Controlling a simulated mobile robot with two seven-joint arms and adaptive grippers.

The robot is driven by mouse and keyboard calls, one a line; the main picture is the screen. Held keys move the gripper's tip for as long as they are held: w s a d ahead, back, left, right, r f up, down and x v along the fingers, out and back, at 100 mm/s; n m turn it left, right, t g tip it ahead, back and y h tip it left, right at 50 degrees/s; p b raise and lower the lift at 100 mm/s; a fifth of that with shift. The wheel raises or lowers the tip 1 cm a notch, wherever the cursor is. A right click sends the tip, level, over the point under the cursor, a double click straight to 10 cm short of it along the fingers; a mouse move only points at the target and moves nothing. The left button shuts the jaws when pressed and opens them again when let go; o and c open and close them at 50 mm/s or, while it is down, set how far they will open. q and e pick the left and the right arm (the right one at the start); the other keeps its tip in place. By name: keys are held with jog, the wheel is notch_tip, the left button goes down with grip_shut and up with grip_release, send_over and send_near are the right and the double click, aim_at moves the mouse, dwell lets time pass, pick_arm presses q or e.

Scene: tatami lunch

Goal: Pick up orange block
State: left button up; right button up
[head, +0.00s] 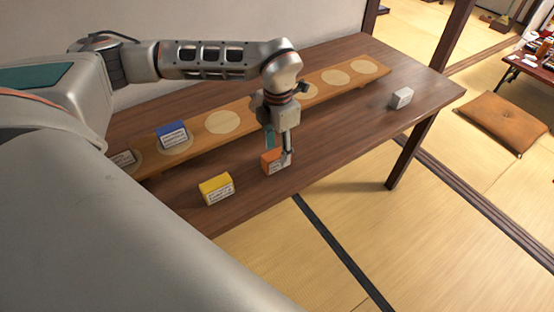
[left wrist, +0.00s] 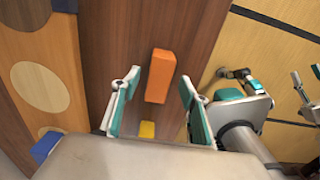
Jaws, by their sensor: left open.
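The orange block (head: 269,162) stands on the dark wooden table, near its front edge. My left gripper (head: 284,156) reaches down from above and is right at the block, covering part of its right side in the head view. In the left wrist view the orange block (left wrist: 160,76) appears between the two spread teal-padded fingers of my left gripper (left wrist: 160,84), with a visible gap on each side. The gripper is open and holds nothing.
A yellow block (head: 216,188) stands left of the orange one. A blue block (head: 172,134) sits on the raised plank (head: 203,132) with pale discs behind. A white block (head: 401,98) stands at the right. The tabletop between orange and white blocks is clear.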

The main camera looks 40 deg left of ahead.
aim_at(278, 152)
pick_arm(q)
notch_tip(278, 152, down, 3)
jog(key=shift+r, duration=0.1)
jog(key=c, duration=1.2)
